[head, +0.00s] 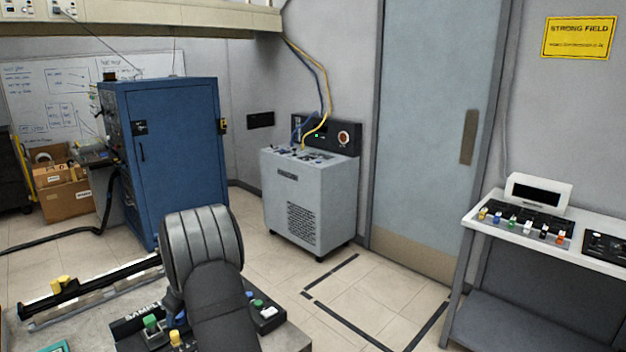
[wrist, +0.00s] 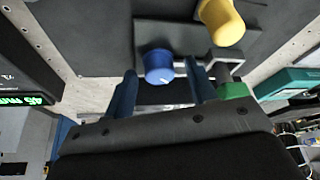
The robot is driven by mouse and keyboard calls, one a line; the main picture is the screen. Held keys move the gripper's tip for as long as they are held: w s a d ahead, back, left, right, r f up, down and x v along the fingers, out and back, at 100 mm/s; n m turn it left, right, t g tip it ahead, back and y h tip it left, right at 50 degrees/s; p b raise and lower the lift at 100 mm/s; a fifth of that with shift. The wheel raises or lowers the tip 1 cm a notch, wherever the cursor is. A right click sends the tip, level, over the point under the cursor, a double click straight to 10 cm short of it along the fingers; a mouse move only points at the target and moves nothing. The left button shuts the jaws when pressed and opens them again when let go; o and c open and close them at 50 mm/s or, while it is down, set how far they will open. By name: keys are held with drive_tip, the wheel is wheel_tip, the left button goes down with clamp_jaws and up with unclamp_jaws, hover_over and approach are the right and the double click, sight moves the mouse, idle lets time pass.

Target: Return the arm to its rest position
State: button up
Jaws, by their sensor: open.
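My arm (head: 205,250) rises at the bottom centre of the head view, over a bench with a black panel. My gripper itself is mostly hidden behind the arm there. In the wrist view my gripper (wrist: 160,84) has two dark blue fingers, apart. A blue round knob (wrist: 158,67) shows between the fingertips in the picture. I cannot tell whether the fingers touch it. A yellow knob (wrist: 222,20) is above right, and a green piece (wrist: 233,91) is by the right finger.
On the bench are a green knob (head: 151,323), a yellow knob (head: 176,340) and a black rail (head: 90,288). A blue cabinet (head: 175,145), a grey wheeled unit (head: 310,200) and a side table (head: 545,225) stand beyond. Floor before the door (head: 430,110) is clear.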

drive_tip(key=shift+s+a+m+t+h, duration=0.1)
drive_tip(key=shift+m+t+h, duration=0.3)
drive_tip(key=shift+m, duration=1)
drive_tip(key=shift+s+a+m+t+h, duration=0.1)
drive_tip(key=shift+m+t+h, duration=0.3)
drive_tip(key=shift+m, duration=1)
drive_tip(key=shift+d, duration=0.1)
